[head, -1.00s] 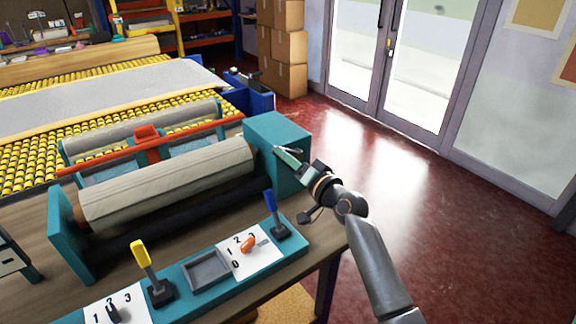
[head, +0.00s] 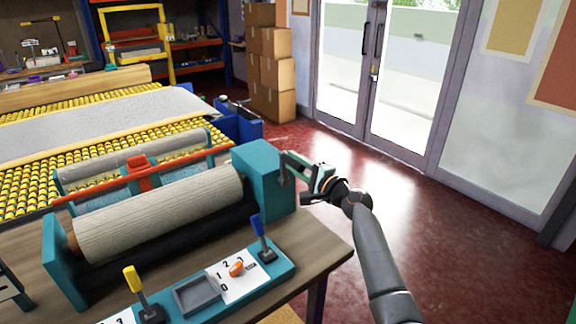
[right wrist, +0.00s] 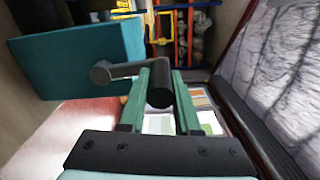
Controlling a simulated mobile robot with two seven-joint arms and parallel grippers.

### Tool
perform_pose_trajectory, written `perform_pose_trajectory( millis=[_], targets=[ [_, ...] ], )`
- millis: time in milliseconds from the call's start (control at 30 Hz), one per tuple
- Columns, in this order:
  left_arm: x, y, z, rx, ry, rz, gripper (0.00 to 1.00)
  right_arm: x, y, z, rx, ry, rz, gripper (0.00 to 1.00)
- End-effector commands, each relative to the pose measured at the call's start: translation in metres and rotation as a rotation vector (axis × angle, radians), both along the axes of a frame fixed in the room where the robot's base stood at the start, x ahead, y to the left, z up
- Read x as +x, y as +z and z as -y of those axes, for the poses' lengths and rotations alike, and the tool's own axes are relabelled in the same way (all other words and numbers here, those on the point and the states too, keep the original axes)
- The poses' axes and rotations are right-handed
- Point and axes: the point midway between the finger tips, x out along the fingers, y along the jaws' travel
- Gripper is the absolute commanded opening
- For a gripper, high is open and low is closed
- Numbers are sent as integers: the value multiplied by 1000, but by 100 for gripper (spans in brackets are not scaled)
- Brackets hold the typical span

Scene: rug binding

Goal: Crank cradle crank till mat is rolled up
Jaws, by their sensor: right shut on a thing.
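The cradle (head: 262,172) is a teal frame on the wooden table, holding a grey-beige mat (head: 160,212) rolled around a core. My right gripper (head: 290,160) is at the cradle's right end block. In the right wrist view its two green fingers (right wrist: 160,95) are shut on the dark handle of the crank (right wrist: 160,85). The crank's arm reaches left from the handle toward the teal block (right wrist: 80,60). My left gripper is not in view.
A teal control panel (head: 262,282) with a yellow lever (head: 133,280), a blue lever (head: 257,226) and an orange knob (head: 237,268) lies in front of the cradle. A yellow roller table (head: 25,190) with a pale sheet stands behind. Red floor is clear on the right.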

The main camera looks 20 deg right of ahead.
Motion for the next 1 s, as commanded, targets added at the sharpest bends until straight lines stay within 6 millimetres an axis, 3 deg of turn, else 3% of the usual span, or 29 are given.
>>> perform_pose_trajectory(
  millis=[33, 400, 1000],
  targets=[
    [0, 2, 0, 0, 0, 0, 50, 3, 8, 9, 37, -14, 1, 0],
    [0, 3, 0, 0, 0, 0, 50, 9, 5, 26, 239, -11, -71, 0],
    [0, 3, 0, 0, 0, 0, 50, 11, 3, 30, 297, -10, -93, 0]
  ],
)
